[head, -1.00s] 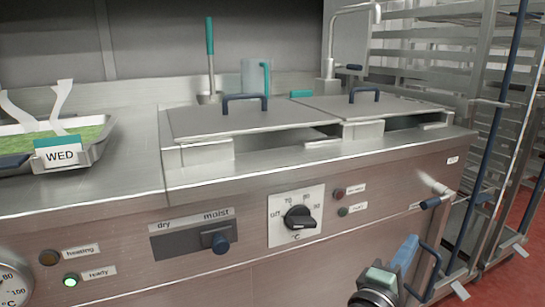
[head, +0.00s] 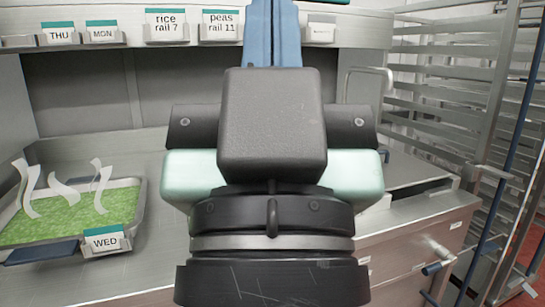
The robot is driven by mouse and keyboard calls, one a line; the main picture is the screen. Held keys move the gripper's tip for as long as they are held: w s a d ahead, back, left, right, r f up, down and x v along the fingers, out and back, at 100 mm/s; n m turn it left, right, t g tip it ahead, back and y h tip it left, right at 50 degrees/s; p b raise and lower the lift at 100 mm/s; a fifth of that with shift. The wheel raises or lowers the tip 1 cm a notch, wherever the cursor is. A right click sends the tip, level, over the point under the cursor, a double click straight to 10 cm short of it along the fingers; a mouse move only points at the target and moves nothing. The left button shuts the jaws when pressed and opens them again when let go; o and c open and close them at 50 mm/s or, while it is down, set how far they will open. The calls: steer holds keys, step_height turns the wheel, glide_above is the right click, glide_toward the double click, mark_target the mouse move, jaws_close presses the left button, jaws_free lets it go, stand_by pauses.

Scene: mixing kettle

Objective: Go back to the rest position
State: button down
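My gripper (head: 273,35) is large in the middle of the head view, raised close to the camera and seen from its back. Its two blue fingers point up and lie side by side with only a thin line between them, so it looks shut; the tips run out of the top of the picture. I see nothing held. The black block, mint-green body and dark round wrist hide most of the cooking unit behind. Part of the unit's steel top (head: 410,212) shows to the right.
A steel tray (head: 133,200) with green contents, white strips and a WED label sits at left. A shelf (head: 60,14) with THU, MON, rice and peas labels runs across the back. A rack (head: 460,90) with blue bars stands at right. A lever (head: 437,267) projects from the unit's front.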

step_height(320, 180, up, 29)
steer(key=p, duration=2.6)
steer(key=shift+a+f, duration=0.1)
steer(key=shift+f, duration=0.1)
stand_by(2.9)
